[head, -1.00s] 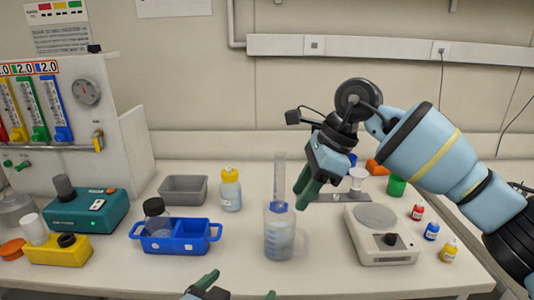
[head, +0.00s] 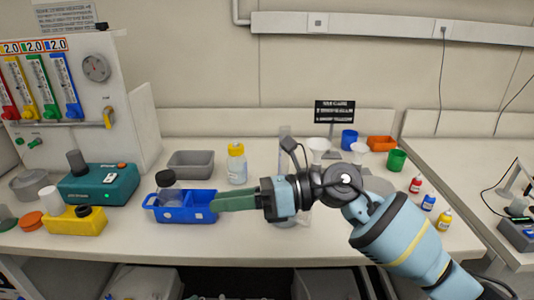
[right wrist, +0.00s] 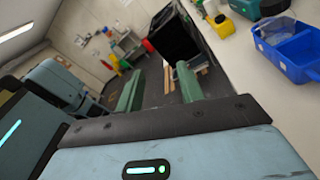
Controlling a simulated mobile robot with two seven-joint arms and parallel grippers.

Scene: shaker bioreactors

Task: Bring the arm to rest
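My right arm reaches in from the lower right in the head view. Its gripper (head: 213,203) points left, roughly level, and its green fingers overlap the right end of the blue two-part tray (head: 176,214) in the picture. The right wrist view shows the two green fingers (right wrist: 158,88) well apart with nothing between them. The tray (right wrist: 296,52) lies to their right there, apart from them. My left gripper is not in view. A beaker is mostly hidden behind my right gripper, and a scale (head: 379,186) is partly hidden behind my arm.
A teal device (head: 98,187), yellow rack (head: 75,222), grey bin (head: 190,165) and yellow-capped bottle (head: 236,166) stand on the bench. Small red, blue and yellow bottles (head: 429,203) stand at the right. The bench's front strip (head: 120,248) is clear.

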